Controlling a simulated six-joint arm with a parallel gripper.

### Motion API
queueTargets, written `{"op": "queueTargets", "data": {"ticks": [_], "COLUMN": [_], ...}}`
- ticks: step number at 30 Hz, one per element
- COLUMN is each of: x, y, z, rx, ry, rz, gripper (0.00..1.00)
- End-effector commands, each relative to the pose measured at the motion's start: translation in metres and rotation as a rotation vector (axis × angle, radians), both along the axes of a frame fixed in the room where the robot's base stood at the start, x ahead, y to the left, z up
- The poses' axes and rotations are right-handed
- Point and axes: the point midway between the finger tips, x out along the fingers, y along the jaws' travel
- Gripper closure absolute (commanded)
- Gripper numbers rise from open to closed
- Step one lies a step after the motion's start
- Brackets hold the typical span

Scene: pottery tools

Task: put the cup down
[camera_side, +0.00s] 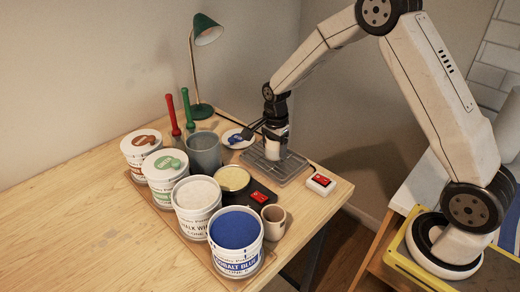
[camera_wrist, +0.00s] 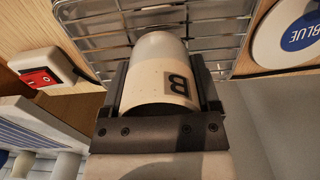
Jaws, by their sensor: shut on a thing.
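A pale cup (camera_side: 273,150) marked with a dark letter B is in my gripper (camera_side: 275,128). In the wrist view the cup (camera_wrist: 160,88) sits between the two dark fingers of my gripper (camera_wrist: 162,78), which are shut on its sides. The cup is over the metal wire rack (camera_side: 292,171), near its middle in the side view. The rack's bars (camera_wrist: 100,38) show behind the cup in the wrist view. I cannot tell whether the cup's base touches the rack.
Several glaze tubs, including cobalt blue (camera_side: 237,238), stand left and in front of the rack. The table's left is clear.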

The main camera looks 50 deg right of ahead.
Motion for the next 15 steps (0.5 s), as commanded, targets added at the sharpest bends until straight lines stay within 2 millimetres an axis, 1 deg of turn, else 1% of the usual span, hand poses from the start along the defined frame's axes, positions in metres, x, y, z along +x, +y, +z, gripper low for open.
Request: {"op": "queueTargets", "data": {"ticks": [8, 9, 10, 11, 15], "x": [-0.0001, -0.0001, -0.0001, -0.0001, -0.0001], "y": [0.0, 0.0, 0.0, 0.0, 0.0], "z": [-0.0033, -0.0033, -0.0032, -0.0032, -0.0031], "rx": [0.0, 0.0, 0.0, 0.0, 0.0], "ry": [0.001, 0.001, 0.001, 0.001, 0.001], "rz": [0.0, 0.0, 0.0, 0.0, 0.0], "gripper": [0.92, 0.11, 0.02, 0.0, 0.0]}}
